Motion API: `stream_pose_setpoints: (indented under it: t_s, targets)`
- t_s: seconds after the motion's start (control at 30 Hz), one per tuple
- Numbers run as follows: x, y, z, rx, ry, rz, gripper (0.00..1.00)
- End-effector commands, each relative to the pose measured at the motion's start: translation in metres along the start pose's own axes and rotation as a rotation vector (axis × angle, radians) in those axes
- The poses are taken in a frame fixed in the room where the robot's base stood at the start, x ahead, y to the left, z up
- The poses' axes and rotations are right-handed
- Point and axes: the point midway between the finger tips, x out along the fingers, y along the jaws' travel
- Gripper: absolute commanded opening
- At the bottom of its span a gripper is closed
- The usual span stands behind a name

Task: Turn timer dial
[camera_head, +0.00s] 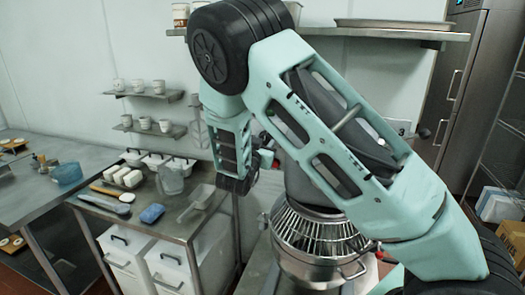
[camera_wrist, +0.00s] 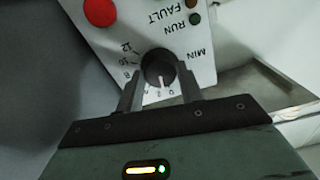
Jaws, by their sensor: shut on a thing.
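The timer dial (camera_wrist: 158,68) is a round black knob with a white pointer mark. It sits on a pale control panel (camera_wrist: 118,42) with numbers around it and the word MIN beside it. In the wrist view my gripper (camera_wrist: 159,84) has one finger on each side of the dial and is shut on it. The dial's pointer faces toward the gripper's palm. In the head view my arm covers most of the mixer-like machine, and the dial and fingertips are hidden there.
On the panel are a red button (camera_wrist: 100,12) and small RUN and FAULT lamps. A metal bowl with a wire guard (camera_head: 318,236) stands below my arm. A steel worktable (camera_head: 150,215) with a blue sponge (camera_head: 152,213) and tubs is at left. Shelves with cups (camera_head: 145,92) hang on the wall.

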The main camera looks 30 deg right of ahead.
Motion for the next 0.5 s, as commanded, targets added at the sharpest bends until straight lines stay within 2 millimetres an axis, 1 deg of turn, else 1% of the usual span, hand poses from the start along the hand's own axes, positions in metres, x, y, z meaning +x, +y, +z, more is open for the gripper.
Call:
stream_pose_setpoints:
  t_s: [0.03,0.5]
  targets:
    - [0.0003,0.0012,0.007,0.041,0.002,0.001,0.14]
    - [0.0001,0.0014,0.0074,0.443,0.003,0.0,0.14]
